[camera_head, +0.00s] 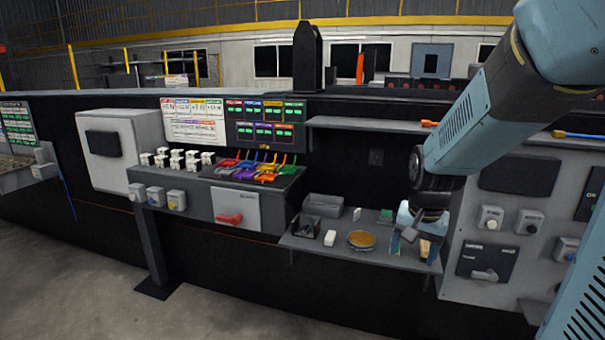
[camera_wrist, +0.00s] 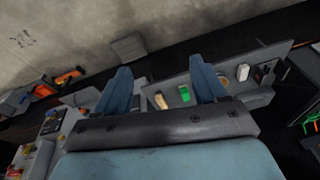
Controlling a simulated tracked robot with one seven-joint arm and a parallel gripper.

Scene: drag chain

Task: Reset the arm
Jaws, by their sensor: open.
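My arm comes in from the upper right in the head view and bends down over the right end of a small grey shelf (camera_head: 345,252). My gripper (camera_head: 416,238) hangs at that end of the shelf, in front of the wall. In the wrist view my gripper (camera_wrist: 163,90) shows two blue fingers spread apart with nothing between them that it holds. A green item (camera_wrist: 184,93) and a tan item (camera_wrist: 161,101) lie beyond the fingers. Whether the fingers touch the shelf I cannot tell.
The shelf holds a grey bin (camera_head: 323,205), a round tan dish (camera_head: 361,240) and a white block (camera_head: 330,238). A control panel (camera_head: 500,225) with switches stands close on the right. A bench with coloured connectors (camera_head: 262,168) is to the left. The floor (camera_head: 90,270) at front left is clear.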

